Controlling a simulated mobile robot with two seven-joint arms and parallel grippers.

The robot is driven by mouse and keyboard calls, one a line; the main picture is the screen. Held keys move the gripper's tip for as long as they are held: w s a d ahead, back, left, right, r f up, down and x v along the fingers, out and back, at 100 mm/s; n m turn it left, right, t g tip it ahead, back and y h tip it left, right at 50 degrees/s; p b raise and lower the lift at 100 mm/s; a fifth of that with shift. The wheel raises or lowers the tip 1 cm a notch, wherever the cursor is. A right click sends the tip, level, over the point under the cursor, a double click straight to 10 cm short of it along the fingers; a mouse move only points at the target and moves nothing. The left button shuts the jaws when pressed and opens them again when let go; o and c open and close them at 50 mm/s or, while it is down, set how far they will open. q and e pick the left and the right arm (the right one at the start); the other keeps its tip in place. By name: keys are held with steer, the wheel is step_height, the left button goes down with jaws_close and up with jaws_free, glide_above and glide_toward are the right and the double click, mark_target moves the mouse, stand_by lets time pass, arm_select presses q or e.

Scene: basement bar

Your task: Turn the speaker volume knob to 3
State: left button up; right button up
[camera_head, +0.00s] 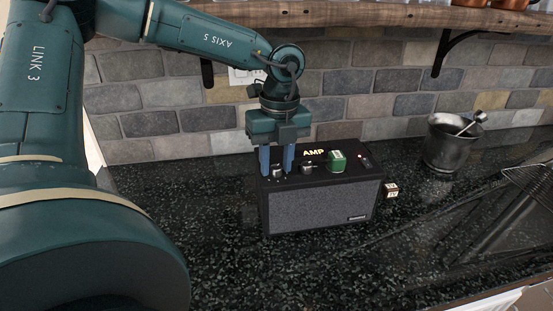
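The black speaker (318,205), marked AMP, stands on the dark counter with a grey grille facing me. On its top are a left knob (277,174), partly hidden by my fingers, and a second knob (307,169). I cannot read their scales or settings. My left gripper (277,167) points down at the left knob, its two blue fingers apart, one on either side of it. The gap is about a knob's width; I cannot tell whether the fingers touch it. My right gripper is not in view.
A small brown-and-white block (391,189) is right of the speaker. A metal bucket (449,148) stands farther right, near a wire rack (532,182). A wooden shelf (380,20) overhangs behind.

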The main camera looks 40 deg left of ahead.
arm_select(q)
jaws_close()
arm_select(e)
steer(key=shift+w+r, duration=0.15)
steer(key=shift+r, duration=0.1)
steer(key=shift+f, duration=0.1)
